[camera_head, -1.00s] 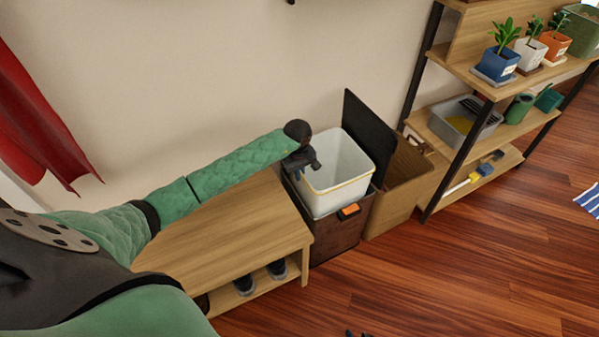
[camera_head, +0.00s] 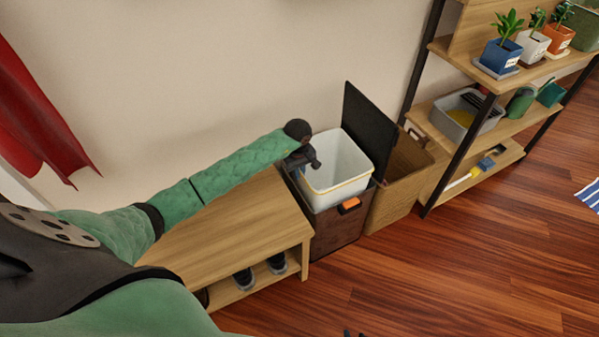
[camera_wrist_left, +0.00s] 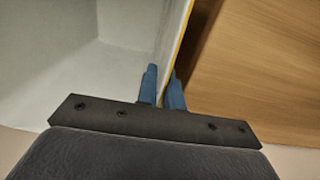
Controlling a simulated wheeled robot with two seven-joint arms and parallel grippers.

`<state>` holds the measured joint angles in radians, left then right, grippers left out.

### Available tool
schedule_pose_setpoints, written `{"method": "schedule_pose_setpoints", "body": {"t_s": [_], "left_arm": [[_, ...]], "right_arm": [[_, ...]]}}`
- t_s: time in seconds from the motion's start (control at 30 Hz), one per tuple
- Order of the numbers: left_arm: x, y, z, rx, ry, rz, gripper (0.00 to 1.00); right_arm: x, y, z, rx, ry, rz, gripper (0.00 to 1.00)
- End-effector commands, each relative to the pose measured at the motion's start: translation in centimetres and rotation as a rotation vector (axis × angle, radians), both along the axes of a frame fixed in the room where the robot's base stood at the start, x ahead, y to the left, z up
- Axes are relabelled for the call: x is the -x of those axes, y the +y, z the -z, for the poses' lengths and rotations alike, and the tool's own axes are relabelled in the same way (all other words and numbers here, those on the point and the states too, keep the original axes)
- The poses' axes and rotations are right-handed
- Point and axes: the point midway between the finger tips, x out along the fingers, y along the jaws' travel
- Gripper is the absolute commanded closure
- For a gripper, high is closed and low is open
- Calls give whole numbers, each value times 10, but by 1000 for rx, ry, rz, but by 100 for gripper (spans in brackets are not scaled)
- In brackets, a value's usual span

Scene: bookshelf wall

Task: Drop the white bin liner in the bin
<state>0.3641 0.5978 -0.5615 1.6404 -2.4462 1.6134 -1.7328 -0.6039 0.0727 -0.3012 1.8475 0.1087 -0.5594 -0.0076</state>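The white bin liner (camera_head: 340,160), an open tub with a yellow line near its rim, sits upright partly inside the dark brown bin (camera_head: 335,235), its upper part standing above the bin's rim. The bin's black lid (camera_head: 369,128) stands open behind it. My left gripper (camera_head: 311,164) is at the liner's left rim. In the left wrist view, its blue fingers (camera_wrist_left: 161,88) straddle the thin liner wall (camera_wrist_left: 120,25) and look closed on it. The liner's underside is hidden. Small dark tips at the bottom edge of the head view look like my right gripper (camera_head: 354,334), mostly cut off.
A wooden bench (camera_head: 240,225) with shoes (camera_head: 244,279) beneath stands left of the bin. A wicker basket (camera_head: 395,195) stands close on its right, then a shelf unit (camera_head: 485,150) with potted plants. A red cloth (camera_head: 40,115) hangs at left. The front floor is clear.

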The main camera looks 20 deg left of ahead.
Motion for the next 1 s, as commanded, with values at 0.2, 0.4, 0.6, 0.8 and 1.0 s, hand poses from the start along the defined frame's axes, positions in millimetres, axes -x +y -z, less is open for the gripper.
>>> {"method": "schedule_pose_setpoints", "body": {"t_s": [0.2, 0.4, 0.6, 0.8, 1.0], "left_arm": [[0, 0, 0, 0, 0, 0, 71], [0, 0, -2, 0, 0, 0, 71], [-1, 1, -23, -1, -3, 2, 71], [1, 2, -54, -2, -3, 1, 71], [1, 2, -74, -1, -2, 0, 71]], "right_arm": [[1, 0, 0, 1, 4, -1, 64], [1, 0, 0, 1, 4, -1, 64], [1, 0, 2, 1, 3, -1, 64], [0, 0, 3, 0, 0, 0, 64], [-2, 0, 4, 0, -1, 0, 64]]}}
